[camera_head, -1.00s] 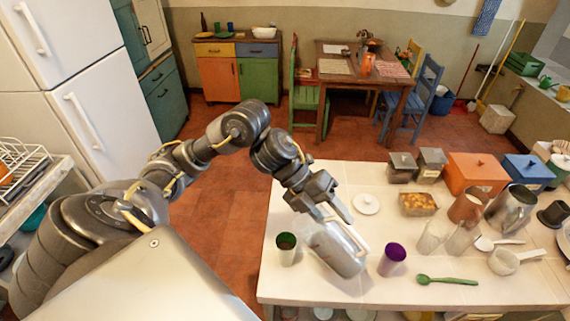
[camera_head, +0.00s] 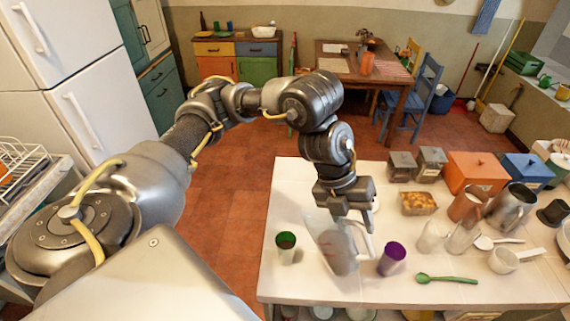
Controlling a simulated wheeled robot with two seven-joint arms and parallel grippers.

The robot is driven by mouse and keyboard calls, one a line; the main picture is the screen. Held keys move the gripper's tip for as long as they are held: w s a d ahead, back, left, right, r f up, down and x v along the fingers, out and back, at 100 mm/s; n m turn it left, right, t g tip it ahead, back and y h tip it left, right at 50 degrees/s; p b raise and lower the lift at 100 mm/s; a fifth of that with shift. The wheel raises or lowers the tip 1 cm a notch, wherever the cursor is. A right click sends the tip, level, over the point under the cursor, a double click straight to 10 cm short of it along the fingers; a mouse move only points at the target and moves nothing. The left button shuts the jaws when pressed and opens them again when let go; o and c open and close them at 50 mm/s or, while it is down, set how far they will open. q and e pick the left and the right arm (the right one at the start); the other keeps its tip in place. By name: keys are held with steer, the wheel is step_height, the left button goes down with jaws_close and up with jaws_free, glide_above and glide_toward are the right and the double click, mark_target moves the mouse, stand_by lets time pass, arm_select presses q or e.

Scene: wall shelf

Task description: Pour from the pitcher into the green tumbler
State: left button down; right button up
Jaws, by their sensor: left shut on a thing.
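The clear pitcher (camera_head: 336,250) is in the head view near the left end of the white table. My left gripper (camera_head: 366,222) is shut on the pitcher's handle, on its right side. Faint red marks show on the pitcher's wall. Its mouth lies up and left of its base in the picture; I cannot tell whether the base touches the table. The green tumbler (camera_head: 286,249) stands upright just left of the pitcher, apart from it, with a dark inside. No stream of liquid shows. My right gripper is out of view.
A purple tumbler (camera_head: 392,259) stands close to the right of the pitcher. A green spoon (camera_head: 447,280) lies farther right. Clear glasses (camera_head: 461,240), a white ladle (camera_head: 508,259) and lidded boxes (camera_head: 476,172) fill the table's right side. The front left of the table is clear.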

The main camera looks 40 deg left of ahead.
arm_select(q)
steer(key=shift+w+d+r+y, duration=0.2)
steer(key=shift+d+r+y, duration=0.3)
steer(key=shift+d, duration=0.1)
steer(key=shift+d+f+y, duration=0.1)
steer(key=shift+d+y, duration=0.2)
steer(key=shift+w+d+f+g+y, duration=0.15)
steer(key=shift+d+f+y, duration=0.15)
steer(key=shift+d+y, duration=0.15)
steer(key=shift+w+d+f+g+y, duration=0.15)
steer(key=shift+d+f+y, duration=0.1)
steer(key=shift+d+y, duration=0.2)
steer(key=shift+d+f+y, duration=0.55)
steer(key=shift+f+y, duration=0.15)
steer(key=shift+y, duration=0.2)
steer(key=shift+w, duration=0.1)
